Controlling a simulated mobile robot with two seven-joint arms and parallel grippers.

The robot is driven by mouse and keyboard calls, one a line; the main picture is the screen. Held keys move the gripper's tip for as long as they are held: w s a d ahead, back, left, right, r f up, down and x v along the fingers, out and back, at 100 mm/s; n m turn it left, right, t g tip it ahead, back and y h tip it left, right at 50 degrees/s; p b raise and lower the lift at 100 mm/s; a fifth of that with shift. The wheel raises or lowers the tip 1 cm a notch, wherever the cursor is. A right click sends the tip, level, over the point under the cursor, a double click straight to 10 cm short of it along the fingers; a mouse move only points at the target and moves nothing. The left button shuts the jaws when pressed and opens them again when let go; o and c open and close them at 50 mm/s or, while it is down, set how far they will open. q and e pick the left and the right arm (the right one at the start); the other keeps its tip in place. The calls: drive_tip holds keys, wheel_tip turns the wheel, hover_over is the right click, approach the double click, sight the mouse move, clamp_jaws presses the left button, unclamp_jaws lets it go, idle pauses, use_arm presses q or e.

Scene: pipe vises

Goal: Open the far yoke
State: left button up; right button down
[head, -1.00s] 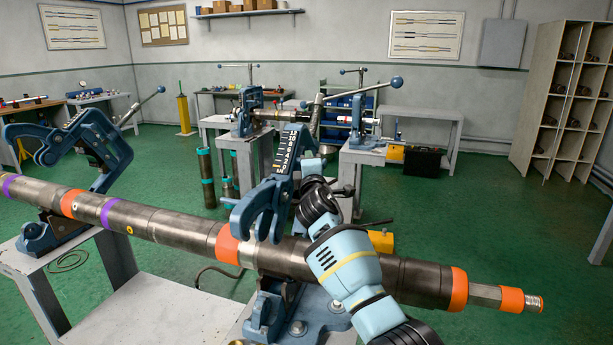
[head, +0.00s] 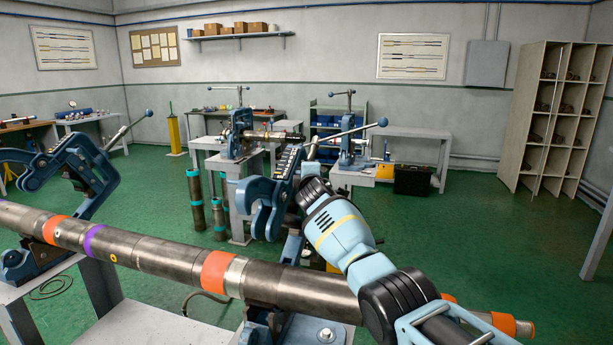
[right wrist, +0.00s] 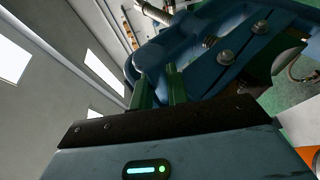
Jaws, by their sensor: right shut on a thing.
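Two blue pipe vises stand along a long dark pipe (head: 150,256) with orange and purple bands. The left vise's hooked yoke (head: 72,160) is swung up, clear of the pipe. The right vise's yoke (head: 262,200) is tilted up, its hooked end above the pipe with a gap. A lever with a blue ball end (head: 382,121) shows behind it. My right gripper (head: 308,190) is at this yoke; its fingertips are hidden in the head view. In the right wrist view its green fingers (right wrist: 159,88) are shut on the blue yoke casting (right wrist: 190,48). My left gripper is not in view.
The pipe rests across grey stands (head: 150,325) in front. Behind are more vises on grey tables (head: 243,160), a black case (head: 412,180) and a tall rack (head: 552,110). Green floor is open between them.

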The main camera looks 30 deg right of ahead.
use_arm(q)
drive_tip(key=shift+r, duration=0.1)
use_arm(e)
drive_tip(key=shift+w+r, duration=0.15)
drive_tip(key=shift+r, duration=0.15)
drive_tip(key=c, duration=1.5)
unclamp_jaws()
drive_tip(key=shift+o, duration=0.7)
drive_tip(key=shift+f, duration=0.2)
drive_tip(key=shift+s+a+r+p, duration=0.1)
drive_tip(key=shift+s+r+p, duration=0.05)
drive_tip(key=shift+s+p, duration=0.2)
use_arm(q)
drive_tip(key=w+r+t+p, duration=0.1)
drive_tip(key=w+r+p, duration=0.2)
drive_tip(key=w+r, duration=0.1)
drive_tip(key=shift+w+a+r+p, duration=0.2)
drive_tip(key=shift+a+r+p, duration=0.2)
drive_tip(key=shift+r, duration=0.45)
use_arm(e)
drive_tip(key=v, duration=0.7)
